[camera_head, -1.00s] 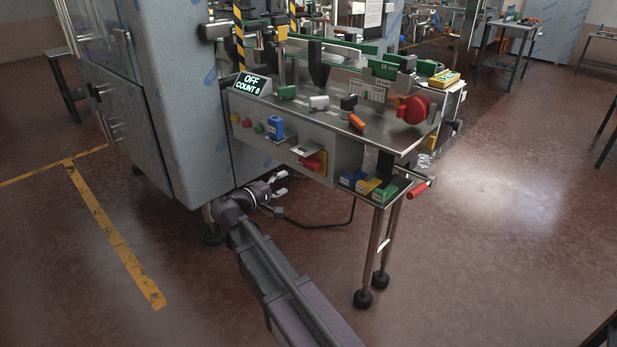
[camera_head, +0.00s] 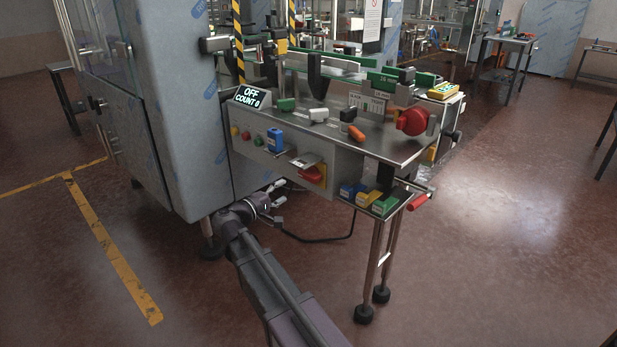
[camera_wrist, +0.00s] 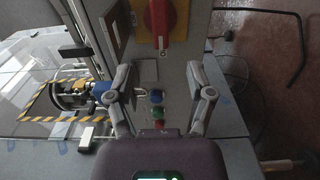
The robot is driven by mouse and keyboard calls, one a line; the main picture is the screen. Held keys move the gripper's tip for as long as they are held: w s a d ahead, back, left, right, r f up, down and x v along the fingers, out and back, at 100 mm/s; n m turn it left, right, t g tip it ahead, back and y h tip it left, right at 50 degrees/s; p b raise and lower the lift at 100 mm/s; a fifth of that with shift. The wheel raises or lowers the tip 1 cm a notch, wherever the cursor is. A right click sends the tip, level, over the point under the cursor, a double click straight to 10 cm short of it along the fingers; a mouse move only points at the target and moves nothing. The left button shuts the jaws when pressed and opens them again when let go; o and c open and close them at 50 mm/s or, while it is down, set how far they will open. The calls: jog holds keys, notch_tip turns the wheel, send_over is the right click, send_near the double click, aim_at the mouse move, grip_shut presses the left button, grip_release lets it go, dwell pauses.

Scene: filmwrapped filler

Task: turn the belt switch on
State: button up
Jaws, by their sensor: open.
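A red rotary switch on a yellow plate (camera_head: 312,174) sits on the front panel of the belt machine, partly under a small metal cover. In the wrist view the red handle (camera_wrist: 159,18) is at the top, beyond my fingertips. The display (camera_head: 249,97) reads OFF, COUNT 0. My gripper (camera_head: 277,194) is open and empty, low in front of the panel, below and left of the switch. In the wrist view my gripper (camera_wrist: 158,78) has its fingers spread, with blue (camera_wrist: 155,97), green (camera_wrist: 157,110) and red buttons between them in the picture.
A blue block-like part (camera_head: 275,140) sticks out of the panel. A red wheel (camera_head: 412,121) is at the machine's right end. Blue, yellow and green boxes (camera_head: 384,204) stand on a low shelf. A large grey cabinet (camera_head: 172,110) borders the left. The floor at right is open.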

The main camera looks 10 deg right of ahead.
aim_at(305, 178)
jog(key=x, duration=1.1)
jog(key=shift+w+d, duration=0.2)
jog(key=shift+d, duration=0.15)
grip_shut()
